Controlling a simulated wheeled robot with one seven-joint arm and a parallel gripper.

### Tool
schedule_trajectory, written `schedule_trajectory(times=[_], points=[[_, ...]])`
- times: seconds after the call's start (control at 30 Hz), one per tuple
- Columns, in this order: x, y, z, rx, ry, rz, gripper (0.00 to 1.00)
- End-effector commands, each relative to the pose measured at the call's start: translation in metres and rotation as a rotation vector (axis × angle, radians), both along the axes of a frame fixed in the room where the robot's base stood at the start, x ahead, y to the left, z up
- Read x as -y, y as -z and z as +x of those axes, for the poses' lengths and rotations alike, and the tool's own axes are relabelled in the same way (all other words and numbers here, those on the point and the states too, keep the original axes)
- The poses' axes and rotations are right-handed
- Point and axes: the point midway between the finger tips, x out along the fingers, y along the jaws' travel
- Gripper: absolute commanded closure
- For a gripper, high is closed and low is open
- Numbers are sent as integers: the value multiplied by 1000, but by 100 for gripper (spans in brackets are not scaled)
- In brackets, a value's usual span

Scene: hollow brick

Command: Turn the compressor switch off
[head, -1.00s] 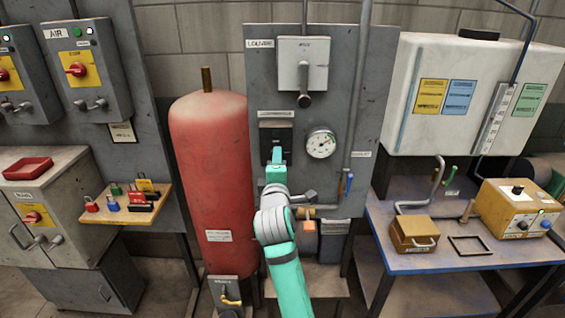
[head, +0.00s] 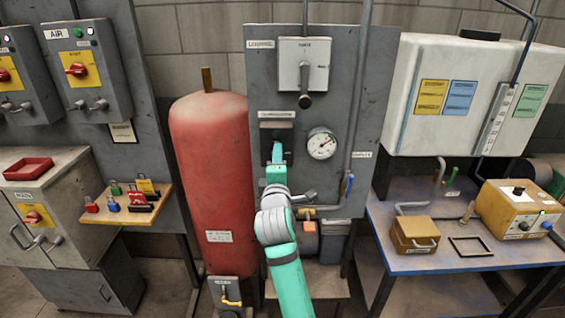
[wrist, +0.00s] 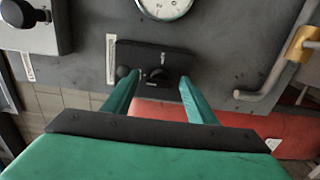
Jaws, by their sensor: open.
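The compressor switch (head: 268,134) is a dark box on the grey panel, under a small label and left of the round gauge. My gripper (head: 277,150) is in front of it and hides part of it in the head view. In the wrist view the switch box (wrist: 178,58) shows a black round hub and a ball-ended knob. My open gripper (wrist: 155,96) has its green fingers apart, the hub between their tips and the knob close to the left finger. I cannot tell whether either finger touches the switch.
The gauge (head: 322,143) is right of the switch. A grey lever box (head: 304,62) is above. A red tank (head: 212,180) stands close on the left. A pipe with a blue-handled valve (head: 348,186) runs at lower right.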

Motion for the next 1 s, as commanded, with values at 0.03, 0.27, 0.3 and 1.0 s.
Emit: schedule_trajectory(times=[0.03, 0.27, 0.3, 1.0], points=[[0, 0, -3, 0, 0, 0, 48], [-3, 0, -35, 2, -5, 2, 48], [-3, 0, -43, 1, -5, 2, 48], [0, 0, -108, 1, 0, 0, 48]])
